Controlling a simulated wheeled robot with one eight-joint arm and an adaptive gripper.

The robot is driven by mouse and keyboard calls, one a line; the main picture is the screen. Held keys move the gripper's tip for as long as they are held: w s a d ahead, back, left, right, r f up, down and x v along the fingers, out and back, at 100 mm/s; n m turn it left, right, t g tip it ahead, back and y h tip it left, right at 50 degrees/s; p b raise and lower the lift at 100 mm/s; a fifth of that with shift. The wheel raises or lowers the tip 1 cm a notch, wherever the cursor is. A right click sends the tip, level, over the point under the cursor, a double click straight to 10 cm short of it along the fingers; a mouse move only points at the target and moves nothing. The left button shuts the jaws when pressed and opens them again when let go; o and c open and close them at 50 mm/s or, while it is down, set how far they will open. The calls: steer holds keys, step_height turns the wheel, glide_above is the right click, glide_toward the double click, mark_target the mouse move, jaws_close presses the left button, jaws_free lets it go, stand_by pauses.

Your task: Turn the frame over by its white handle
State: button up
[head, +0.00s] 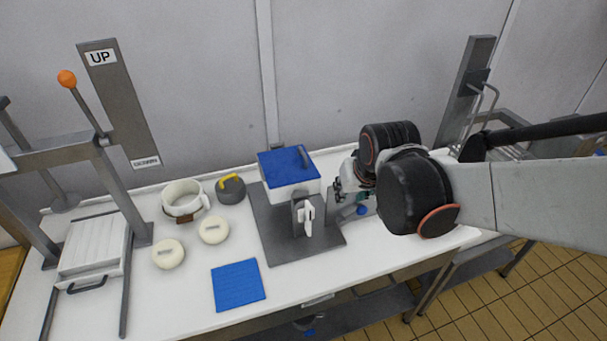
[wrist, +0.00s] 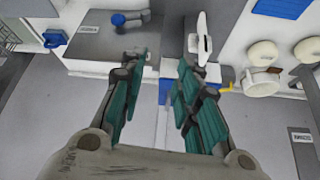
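The frame stands mid-table: a grey base plate (head: 270,240) with grey uprights and a white box (head: 291,192) under a blue top (head: 285,165). The white handle (head: 307,214) sits on the near upright, its long side roughly vertical. My gripper (head: 343,190) is right of the frame, partly hidden by my arm. In the wrist view my gripper (wrist: 162,65) has its two teal fingers apart with nothing between them. The white handle (wrist: 202,38) is just beyond the right fingertip, apart from it as far as I can tell. A blue knob (wrist: 118,18) lies beyond the left finger.
Left of the frame are a white pot (head: 182,198), a dark weight with yellow handle (head: 231,189), and two cream discs (head: 168,254). A blue mat (head: 238,285) lies in front. A lever press (head: 95,255) stands far left. The wall is close behind.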

steer(key=w+a+f+p, duration=0.1)
steer(key=w+a+p, duration=0.2)
steer(key=w+a, duration=0.1)
steer(key=n+g, duration=0.2)
glide_toward(307, 217)
steer(key=shift+w+d+f, duration=0.2)
steer(key=shift+w+d, duration=0.1)
steer(key=b+x, duration=0.2)
steer(key=x, duration=0.2)
steer(key=b+x, duration=0.3)
steer(key=x, duration=0.1)
steer(key=b+x, duration=0.3)
steer(key=x, duration=0.1)
steer(key=shift+w+a+f, duration=0.15)
steer(key=shift+w+a, duration=0.1)
steer(key=shift+w, duration=0.15)
steer(key=shift+c, duration=0.6)
jaws_close()
